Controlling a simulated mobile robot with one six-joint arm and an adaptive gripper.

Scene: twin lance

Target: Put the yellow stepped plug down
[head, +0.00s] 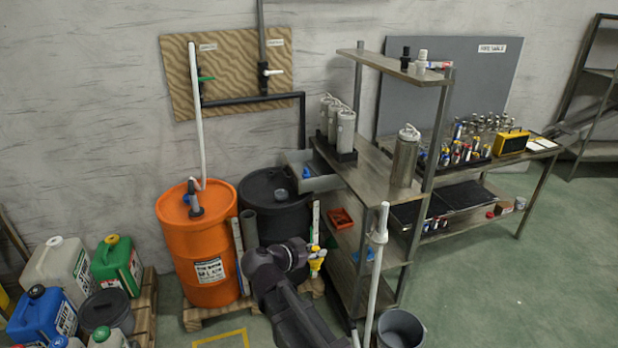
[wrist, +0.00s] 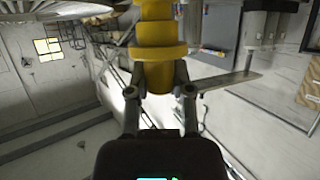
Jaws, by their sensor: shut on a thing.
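The yellow stepped plug (wrist: 158,45) is between the fingers of my gripper (wrist: 158,88) in the wrist view. The gripper is shut on its narrower end, and the wider steps stick out past the fingertips. In the head view the plug (head: 316,262) shows as a small yellow piece at the end of my dark arm. My gripper (head: 311,257) there is in front of the black drum and left of the metal shelf. The plug appears held in the air. Its far end is cut off in the wrist view.
An orange drum (head: 203,248) and a black drum (head: 274,206) stand on a pallet. A grey tray (head: 318,184) is above the black drum's right side. A metal shelf (head: 368,166) holds canisters. A white pole (head: 377,265) rises right of my arm, near a grey bucket (head: 401,329).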

